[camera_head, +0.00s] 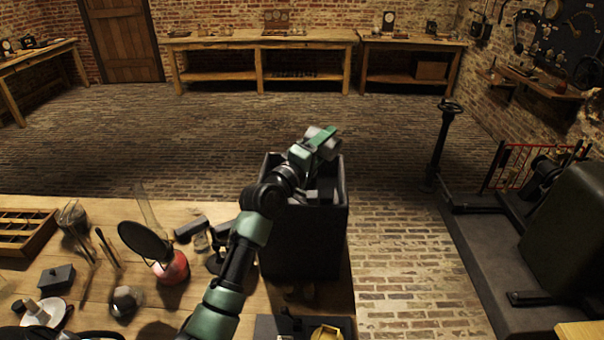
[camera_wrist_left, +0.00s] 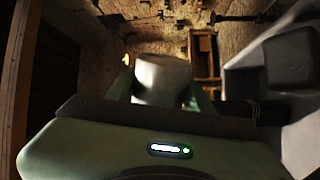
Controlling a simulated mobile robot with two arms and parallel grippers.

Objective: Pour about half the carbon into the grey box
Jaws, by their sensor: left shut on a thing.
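The grey box (camera_head: 300,240) is a tall, dark, open-topped box at the right end of the wooden table. My left gripper (camera_head: 318,145) is over the box's opening, near its far side. It is shut on a pale grey, round vessel, which shows between the green fingers in the left wrist view (camera_wrist_left: 162,76). The vessel looks tilted in the head view, and my gripper hides much of it. I cannot see the carbon, nor whether any is inside the vessel or falling. Some grey shapes show inside the box, too dark to make out. My right gripper is not in view.
On the wooden table (camera_head: 95,205), a round dark disc (camera_head: 145,241) stands by a red-based item (camera_head: 174,268). Glassware, a small dark block (camera_head: 57,278) and a sectioned wooden tray (camera_head: 27,232) are at the left. Brick floor is clear beyond the box.

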